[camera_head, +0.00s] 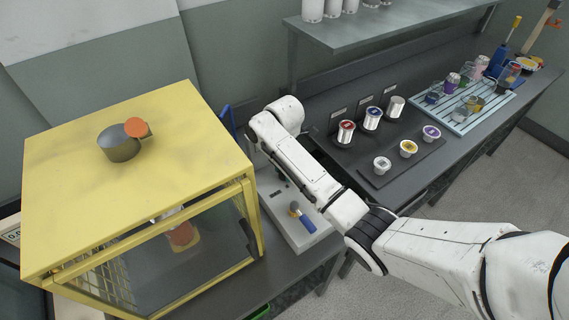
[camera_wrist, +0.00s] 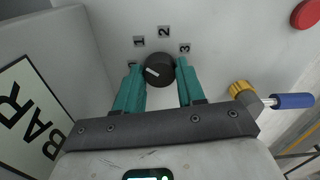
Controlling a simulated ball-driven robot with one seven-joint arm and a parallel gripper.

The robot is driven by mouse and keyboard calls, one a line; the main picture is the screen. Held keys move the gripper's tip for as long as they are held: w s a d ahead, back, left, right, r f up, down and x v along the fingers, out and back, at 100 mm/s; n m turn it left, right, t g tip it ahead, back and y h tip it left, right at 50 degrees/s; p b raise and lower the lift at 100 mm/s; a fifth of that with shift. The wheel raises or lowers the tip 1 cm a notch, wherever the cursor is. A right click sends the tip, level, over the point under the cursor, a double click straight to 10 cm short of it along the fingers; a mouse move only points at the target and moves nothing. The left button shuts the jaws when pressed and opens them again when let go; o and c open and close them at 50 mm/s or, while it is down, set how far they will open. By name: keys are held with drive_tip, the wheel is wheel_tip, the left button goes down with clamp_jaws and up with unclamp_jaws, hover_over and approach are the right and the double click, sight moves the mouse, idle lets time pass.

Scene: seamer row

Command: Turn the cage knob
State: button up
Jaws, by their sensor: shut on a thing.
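The black knob (camera_wrist: 159,69) is on a pale grey panel in the wrist view. Its white pointer mark is on its left side, aimed left toward a plate partly hidden by the left finger. Plates marked 1 (camera_wrist: 139,41), 2 (camera_wrist: 164,31) and 3 (camera_wrist: 184,48) sit around it. My gripper (camera_wrist: 158,79) has teal fingers on the knob's left and right sides and is shut on it. In the head view the yellow cage (camera_head: 110,190) stands at left; my gripper and the knob are hidden there.
A red button (camera_wrist: 306,14) and a brass fitting with a blue handle (camera_wrist: 292,101) are right of the knob. A BAR sign (camera_wrist: 38,118) is at left. The cage top bears a grey cylinder (camera_head: 120,145). Cans (camera_head: 346,132) stand on the bench at right.

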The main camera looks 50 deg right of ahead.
drive_tip(key=m+p, duration=0.2)
drive_tip(key=m, duration=0.3)
drive_tip(key=shift+m, duration=0.3)
drive_tip(key=m, duration=0.3)
drive_tip(key=shift+m, duration=1.9)
drive_tip(key=o, duration=1)
drive_tip(key=shift+o, duration=0.2)
drive_tip(key=shift+r, duration=0.15)
